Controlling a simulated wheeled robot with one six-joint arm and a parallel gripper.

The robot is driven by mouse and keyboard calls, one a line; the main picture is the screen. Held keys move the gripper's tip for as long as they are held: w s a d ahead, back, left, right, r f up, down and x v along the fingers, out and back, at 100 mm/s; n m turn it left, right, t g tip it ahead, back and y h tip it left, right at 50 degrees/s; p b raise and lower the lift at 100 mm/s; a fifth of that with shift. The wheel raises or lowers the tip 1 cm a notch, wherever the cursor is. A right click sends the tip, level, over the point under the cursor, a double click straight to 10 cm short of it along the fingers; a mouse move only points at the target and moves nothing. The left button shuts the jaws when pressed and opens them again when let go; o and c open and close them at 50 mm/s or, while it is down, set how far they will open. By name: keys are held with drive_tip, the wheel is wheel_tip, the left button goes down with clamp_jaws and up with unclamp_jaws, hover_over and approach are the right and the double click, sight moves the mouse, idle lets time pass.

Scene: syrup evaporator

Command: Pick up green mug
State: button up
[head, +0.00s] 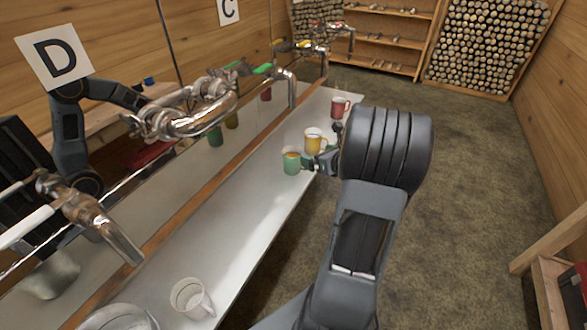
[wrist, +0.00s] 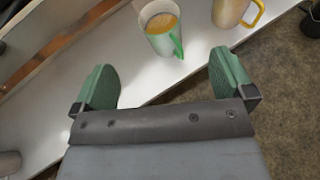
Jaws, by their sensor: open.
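The green mug (head: 291,163) stands upright on the white counter near its right edge, with orange-brown liquid inside. In the wrist view the green mug (wrist: 163,32) is ahead of and between the open fingers, beyond their tips, with its handle to the right. My gripper (head: 312,163) is close by on the mug's right side, partly hidden by my arm. In the wrist view my gripper (wrist: 166,82) has its two green fingers spread wide with nothing between them.
A yellow mug (head: 314,141) stands just behind the green one, and a red mug (head: 340,107) farther back. Metal taps (head: 285,88) overhang the left side. The floor at right is open.

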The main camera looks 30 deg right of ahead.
drive_tip(key=f+n, duration=0.1)
approach(287, 150)
drive_tip(key=shift+y, duration=0.3)
drive_tip(key=shift+p+x, duration=1.25)
drive_tip(key=shift+x, duration=1.4)
drive_tip(key=shift+d+f, duration=0.15)
drive_tip(key=shift+c, duration=0.3)
drive_tip(key=c, duration=1.5)
drive_tip(key=shift+c, duration=0.6)
drive_tip(key=shift+r, duration=0.3)
